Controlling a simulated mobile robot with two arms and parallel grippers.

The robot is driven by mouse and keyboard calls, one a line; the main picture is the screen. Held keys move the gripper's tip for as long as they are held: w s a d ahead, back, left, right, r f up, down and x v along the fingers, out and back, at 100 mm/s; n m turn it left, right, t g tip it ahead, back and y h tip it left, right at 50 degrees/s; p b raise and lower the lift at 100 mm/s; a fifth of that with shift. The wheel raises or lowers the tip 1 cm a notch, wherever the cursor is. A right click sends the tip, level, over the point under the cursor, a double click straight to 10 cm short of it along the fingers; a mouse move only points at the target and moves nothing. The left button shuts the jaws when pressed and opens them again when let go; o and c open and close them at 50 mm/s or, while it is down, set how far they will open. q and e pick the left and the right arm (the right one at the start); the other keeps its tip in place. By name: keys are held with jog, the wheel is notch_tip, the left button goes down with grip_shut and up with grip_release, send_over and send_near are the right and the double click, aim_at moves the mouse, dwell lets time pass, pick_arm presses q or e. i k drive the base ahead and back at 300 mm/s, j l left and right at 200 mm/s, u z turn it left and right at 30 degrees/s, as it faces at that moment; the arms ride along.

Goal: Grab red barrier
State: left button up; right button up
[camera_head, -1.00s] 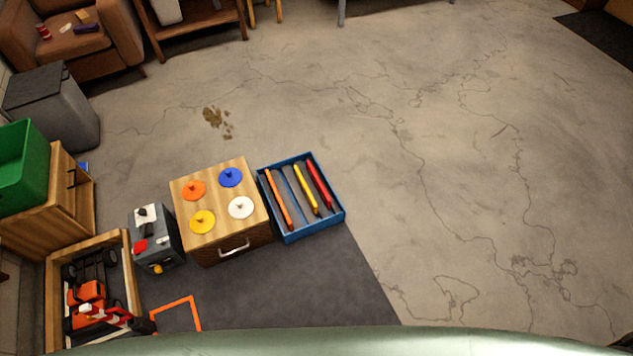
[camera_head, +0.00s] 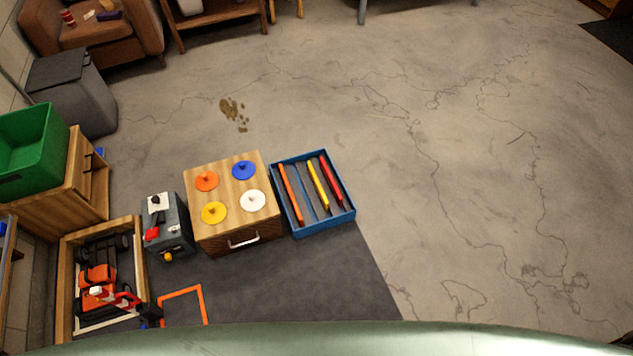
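The tray is on the floor, right of the wooden cabinet. Neither of my grippers shows in the head view.
The wooden cabinet (camera_head: 231,198) has colored knobbed discs on top. Left of it stand a grey box (camera_head: 168,228) and a wood-framed tray (camera_head: 67,290) holding an orange vehicle (camera_head: 99,276). A green bin (camera_head: 35,150) is far left. The concrete floor right is clear.

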aim_at(328, 177)
jog(key=i+l+u, duration=0.25)
jog(key=u, duration=0.25)
jog(key=i+l+u, duration=0.2)
jog(key=l+u, duration=0.25)
jog(key=j, duration=0.1)
